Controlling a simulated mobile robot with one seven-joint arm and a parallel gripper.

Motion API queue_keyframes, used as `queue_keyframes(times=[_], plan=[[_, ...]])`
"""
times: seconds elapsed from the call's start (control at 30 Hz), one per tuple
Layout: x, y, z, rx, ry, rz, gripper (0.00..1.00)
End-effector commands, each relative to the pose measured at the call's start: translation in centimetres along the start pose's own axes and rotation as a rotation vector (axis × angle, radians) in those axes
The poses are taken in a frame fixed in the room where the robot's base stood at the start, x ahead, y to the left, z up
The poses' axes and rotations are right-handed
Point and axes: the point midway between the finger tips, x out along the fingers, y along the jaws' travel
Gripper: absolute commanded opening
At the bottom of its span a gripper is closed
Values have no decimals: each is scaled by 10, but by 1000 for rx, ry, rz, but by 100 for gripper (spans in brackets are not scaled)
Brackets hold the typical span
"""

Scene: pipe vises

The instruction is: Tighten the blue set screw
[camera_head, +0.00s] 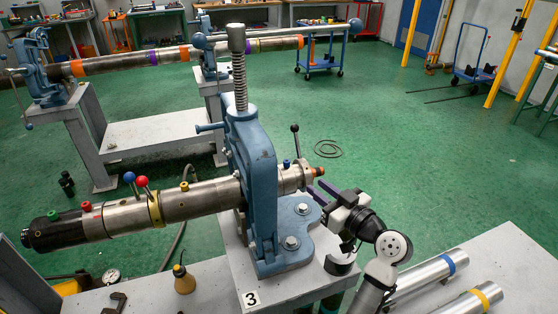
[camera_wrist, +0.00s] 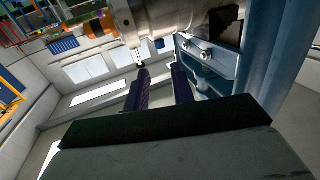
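The blue set screw (camera_head: 286,163) is a small blue knob on top of the grey collar (camera_head: 292,177) at the pipe's right end, just right of the blue vise (camera_head: 258,165). In the wrist view I take the small blue cap (camera_wrist: 159,44) on the metal collar to be it. My gripper (camera_head: 316,189), with dark purple fingers, is close to the right and front of the collar. In the wrist view my gripper (camera_wrist: 159,72) is open, its two fingers apart with nothing between them. The fingertips appear short of the screw.
A black-knobbed lever (camera_head: 295,129) rises from the collar and shows near a fingertip in the wrist view (camera_wrist: 140,65). The vise body (camera_wrist: 220,65) stands close beside the fingers. Open floor lies behind.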

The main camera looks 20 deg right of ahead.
Motion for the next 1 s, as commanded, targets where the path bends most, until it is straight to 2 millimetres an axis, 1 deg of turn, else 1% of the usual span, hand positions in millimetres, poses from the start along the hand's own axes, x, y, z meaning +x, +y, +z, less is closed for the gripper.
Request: queue_keyframes(times=[0.07, 0.17, 0.27, 0.5, 0.7, 0.83, 1.0], plan=[[4, -1, -1, 1, 0, -7, 24], [17, -1, -3, 2, 0, -7, 24], [36, -2, -4, 3, -1, -8, 24], [88, -2, -5, 2, -1, -6, 24], [121, -1, -4, 2, 0, -4, 24], [133, -1, -2, 0, 1, -3, 24], [138, -1, -1, 0, 0, -2, 24]])
